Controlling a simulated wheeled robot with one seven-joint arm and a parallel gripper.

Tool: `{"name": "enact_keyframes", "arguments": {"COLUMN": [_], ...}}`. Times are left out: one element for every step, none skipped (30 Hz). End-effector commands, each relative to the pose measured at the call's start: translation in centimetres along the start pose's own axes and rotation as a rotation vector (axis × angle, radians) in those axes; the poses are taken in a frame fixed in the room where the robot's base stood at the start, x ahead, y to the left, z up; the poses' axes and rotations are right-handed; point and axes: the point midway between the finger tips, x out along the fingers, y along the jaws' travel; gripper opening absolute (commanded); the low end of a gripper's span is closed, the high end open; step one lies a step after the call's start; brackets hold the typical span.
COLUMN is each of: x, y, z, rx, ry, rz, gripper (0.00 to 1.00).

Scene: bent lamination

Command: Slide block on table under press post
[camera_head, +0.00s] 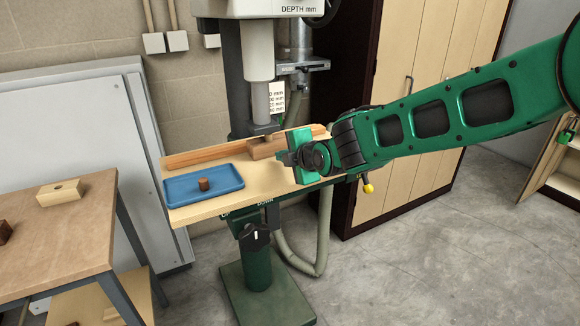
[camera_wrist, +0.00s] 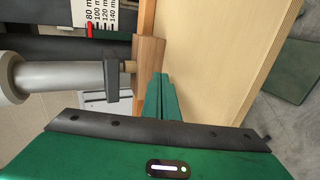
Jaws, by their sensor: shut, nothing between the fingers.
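The wooden block (camera_head: 267,148) lies on the pale wooden press table (camera_head: 208,208), against or very near the long back rail. The grey press post (camera_head: 261,101) with its dark foot hangs above the block. In the wrist view, the block (camera_wrist: 150,62) is brown, and a small tan peg shows between it and the dark foot (camera_wrist: 112,68). My gripper (camera_wrist: 160,76) is shut and empty. Its green fingertips are beside the block's near end; I cannot tell whether they touch. In the head view, the fingers are partly hidden by the dark wrist.
A blue tray (camera_head: 171,193) with a small brown cylinder (camera_head: 203,184) stands at the table's front left. The wooden rail (camera_head: 205,155) runs along the back. A workbench (camera_head: 60,240) with a pale block (camera_head: 59,192) stands at the left. A depth scale (camera_wrist: 103,14) shows behind the post.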

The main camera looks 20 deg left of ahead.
Motion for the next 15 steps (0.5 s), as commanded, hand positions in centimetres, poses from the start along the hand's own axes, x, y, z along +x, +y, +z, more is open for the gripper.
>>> {"name": "enact_keyframes", "arguments": {"x": [-0.5, -0.7, -1.0, -1.3, -1.5, -1.8, -2.1, -2.3, -2.6, -2.9, -3.1, -3.5, -3.7, -4.0, -4.2], "y": [-0.1, -0.2, -0.3, -0.3, -0.5, -0.6, -0.6, -0.7, -0.9, -1.0, -1.1, -1.1, -1.2, -1.3, -1.4], "z": [0.0, 0.0, 0.0, 0.0, 0.0, 0.0, 0.0, 0.0, 0.0, 0.0, 0.0, 0.0, 0.0, 0.0, 0.0], "rx": [0.0, 0.0, 0.0, 0.0, 0.0, 0.0, 0.0, 0.0, 0.0, 0.0, 0.0, 0.0, 0.0, 0.0, 0.0], "ry": [0.0, 0.0, 0.0, 0.0, 0.0, 0.0, 0.0, 0.0, 0.0, 0.0, 0.0, 0.0, 0.0, 0.0, 0.0], "rz": [0.001, 0.001, 0.002, 0.002, 0.001, 0.001, 0.001, 0.002, 0.001, 0.0, 0.0, 0.001, 0.001, 0.001, 0.002], "gripper": [0.0, 0.0, 0.0, 0.0, 0.0, 0.0, 0.0, 0.0, 0.0, 0.0, 0.0, 0.0, 0.0, 0.0, 0.0]}}
